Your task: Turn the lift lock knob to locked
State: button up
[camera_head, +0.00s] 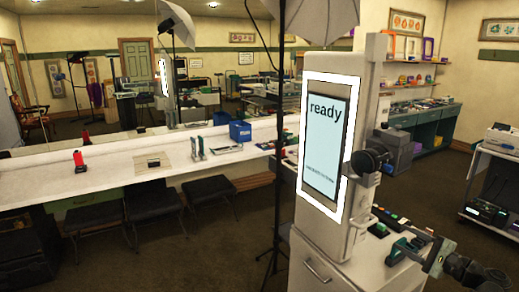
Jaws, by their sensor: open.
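A tall pale kiosk column (367,75) stands right of centre, with a lit white frame around a screen reading "ready". A black round knob-like part (372,160) sticks out from the column's right side on a small bracket. I cannot tell for sure whether it is the lift lock knob, and no locked or unlocked marking is readable. My gripper (401,249) is at the lower right, below and to the right of that black part and apart from it. It is open, with nothing seen between its fingers.
The kiosk's cabinet base (318,270) has a shelf with several small coloured items beside my gripper. A black light stand (279,150) stands just left of the column. A long white counter (120,178) with stools runs along the left. A cart (490,190) stands at the far right.

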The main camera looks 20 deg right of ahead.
jog(key=w+a+n+g+y, duration=0.1)
jog(key=w+a+n+y, duration=0.1)
jog(key=w+a, duration=0.5)
jog(key=w+a+n+g+y, duration=0.2)
jog(key=w+a+y, duration=0.15)
jog(key=a, duration=0.65)
jog(key=w+a+f+n+g, duration=0.2)
jog(key=w+a+f+g, duration=0.1)
jog(key=a, duration=0.7)
jog(key=w+a+f+n+g, duration=0.2)
jog(key=a+f+g, duration=0.15)
jog(key=a, duration=0.55)
jog(key=s+a+f+n+g+h, duration=0.35)
jog(key=a+f, duration=0.35)
jog(key=a, duration=0.3)
jog(key=s+a+f+n+g+h, duration=0.25)
jog(key=a+f+n, duration=0.25)
jog(key=a+f, duration=0.3)
jog(key=s+d+f+n+g+h, duration=0.1)
jog(key=s+d+n+h, duration=0.2)
jog(key=d+h, duration=0.2)
jog(key=d, duration=0.3)
jog(key=shift+d+f, duration=0.15)
jog(key=shift+d, duration=0.15)
jog(key=shift+n, duration=0.25)
jog(key=shift+c, duration=0.3)
